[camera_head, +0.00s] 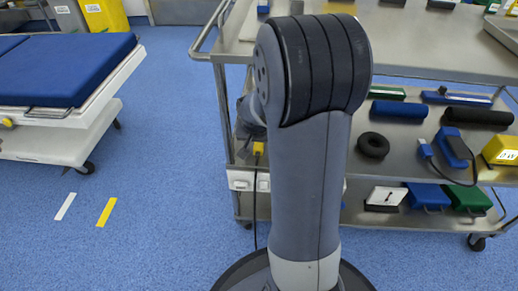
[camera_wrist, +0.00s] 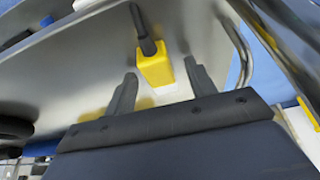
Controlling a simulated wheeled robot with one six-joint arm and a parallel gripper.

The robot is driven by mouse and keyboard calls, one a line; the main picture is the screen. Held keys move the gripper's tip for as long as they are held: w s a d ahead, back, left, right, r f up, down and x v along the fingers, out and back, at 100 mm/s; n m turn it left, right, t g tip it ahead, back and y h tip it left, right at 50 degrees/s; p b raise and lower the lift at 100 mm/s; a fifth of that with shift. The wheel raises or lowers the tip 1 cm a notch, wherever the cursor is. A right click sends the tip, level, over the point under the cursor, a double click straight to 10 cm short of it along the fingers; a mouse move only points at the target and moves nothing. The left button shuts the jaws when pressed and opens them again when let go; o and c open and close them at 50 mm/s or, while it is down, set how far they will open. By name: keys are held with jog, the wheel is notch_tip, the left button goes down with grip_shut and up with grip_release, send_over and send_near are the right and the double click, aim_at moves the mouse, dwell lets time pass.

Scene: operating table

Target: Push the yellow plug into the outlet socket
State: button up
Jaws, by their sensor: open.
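The yellow plug (camera_wrist: 155,68) with a black cable (camera_wrist: 147,38) shows in the wrist view between the two dark fingers of my gripper (camera_wrist: 160,69). The fingers stand apart, with a visible gap on each side of the plug. A white piece shows at the plug's lower end; I cannot tell whether it belongs to the plug. In the head view the yellow plug (camera_head: 258,148) is at the cart's left end, just above the white outlet socket (camera_head: 241,180). My arm hides most of the gripper and part of the outlet there.
A steel cart (camera_head: 425,50) carries a black ring (camera_head: 374,145), a blue device (camera_head: 454,147) with a cable, and several boxes and rolls. Its bent rail (camera_head: 204,38) juts out left. A blue-topped bed (camera_head: 65,68) stands at left, with clear floor between.

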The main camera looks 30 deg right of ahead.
aim_at(258, 146)
jog(key=shift+c, duration=0.5)
jog(key=c, duration=1)
jog(key=shift+r, duration=0.1)
jog(key=shift+r+p, duration=0.5)
jog(key=shift+r, duration=0.1)
jog(key=p+v, duration=0.1)
jog(key=v, duration=0.1)
jog(key=shift+s+a+r+p, duration=0.15)
jog(key=shift+r+p, duration=0.1)
jog(key=shift+p, duration=0.05)
jog(key=s+a, duration=0.3)
jog(key=s, duration=0.1)
jog(key=s+a, duration=0.3)
jog(key=s, duration=0.2)
jog(key=s+a+p, duration=0.1)
jog(key=s+a, duration=0.2)
jog(key=s, duration=0.1)
jog(key=shift+s+a+f, duration=0.1)
jog(key=shift+s+a, duration=0.3)
jog(key=o, duration=0.5)
grip_shut()
